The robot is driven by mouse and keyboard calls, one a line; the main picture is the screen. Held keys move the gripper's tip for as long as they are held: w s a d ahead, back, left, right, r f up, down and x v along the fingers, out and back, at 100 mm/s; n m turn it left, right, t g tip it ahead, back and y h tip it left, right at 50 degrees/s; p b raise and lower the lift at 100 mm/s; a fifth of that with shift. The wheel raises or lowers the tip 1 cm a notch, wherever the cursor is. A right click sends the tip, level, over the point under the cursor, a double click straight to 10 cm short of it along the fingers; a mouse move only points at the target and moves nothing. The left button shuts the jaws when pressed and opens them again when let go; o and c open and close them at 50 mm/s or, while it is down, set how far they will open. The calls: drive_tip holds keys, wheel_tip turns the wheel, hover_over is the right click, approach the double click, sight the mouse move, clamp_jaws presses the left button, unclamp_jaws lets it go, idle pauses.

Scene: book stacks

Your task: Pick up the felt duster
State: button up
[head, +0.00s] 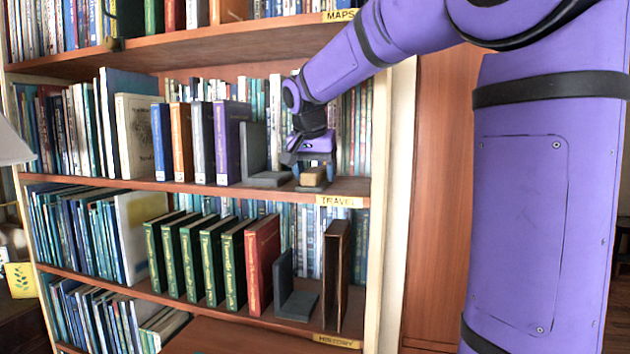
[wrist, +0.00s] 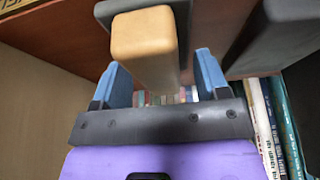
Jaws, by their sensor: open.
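The felt duster (head: 313,176) is a small block with a tan wooden top and a dark grey base. It lies on the middle shelf, near the front edge above the TRAVEL label. In the wrist view the duster (wrist: 146,48) shows its tan top close up, with the grey base behind it. My gripper (head: 314,161) is at the duster, reaching in from above. In the wrist view my gripper (wrist: 158,64) is open, with one blue finger on each side of the duster and a visible gap on both sides. The far end of the duster is partly hidden.
A grey bookend (head: 254,150) stands just left of the duster, its foot on the shelf (head: 205,188). Upright books, including a purple one (head: 229,142), stand left of it. More books line the shelf's back. The upright side panel (head: 390,190) is to the right.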

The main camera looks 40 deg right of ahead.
sight(317, 169)
drive_tip(key=shift+f, duration=0.2)
idle(0.3)
drive_tip(key=shift+c, duration=0.2)
drive_tip(key=c, duration=0.5)
drive_tip(key=shift+r, duration=0.75)
drive_tip(key=r, duration=0.2)
drive_tip(key=shift+s+a+r, duration=0.1)
drive_tip(key=shift+s+r, duration=0.1)
drive_tip(key=shift+r, duration=0.15)
drive_tip(key=s+a, duration=0.1)
drive_tip(key=s, duration=0.4)
drive_tip(key=s+a+r, duration=0.1)
drive_tip(key=s+a, duration=0.1)
drive_tip(key=s, duration=0.2)
drive_tip(key=s+a, duration=0.2)
drive_tip(key=s, duration=0.3)
drive_tip(key=shift+s+r, duration=0.15)
drive_tip(key=shift+s, duration=0.2)
